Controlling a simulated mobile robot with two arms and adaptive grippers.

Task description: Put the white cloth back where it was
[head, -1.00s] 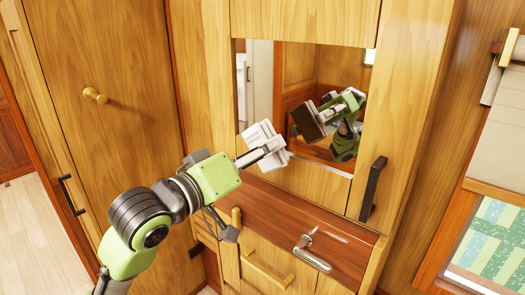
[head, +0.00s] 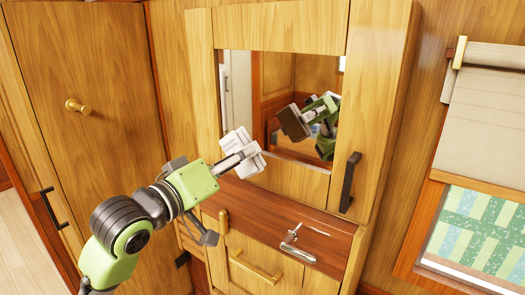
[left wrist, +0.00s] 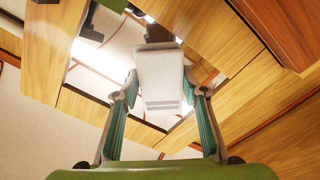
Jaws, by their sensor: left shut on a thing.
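The white cloth (head: 240,150) is a folded, layered block at the end of my left arm, in front of the lower left part of the mirror. My left gripper (head: 246,158) is shut on it and holds it up above the counter, clear of the wood. In the left wrist view the cloth (left wrist: 163,82) shows as a pale block between the two fingers, with the mirror and wood behind. I cannot tell how far it is from the mirror. My right gripper is not in view.
The mirror (head: 277,85) is set in a wooden cabinet and reflects my arm. Below is a reddish wooden counter (head: 268,212) with a metal tap (head: 297,245). A black handle (head: 349,182) is at right, a knobbed door (head: 85,150) at left, a window blind (head: 485,100) far right.

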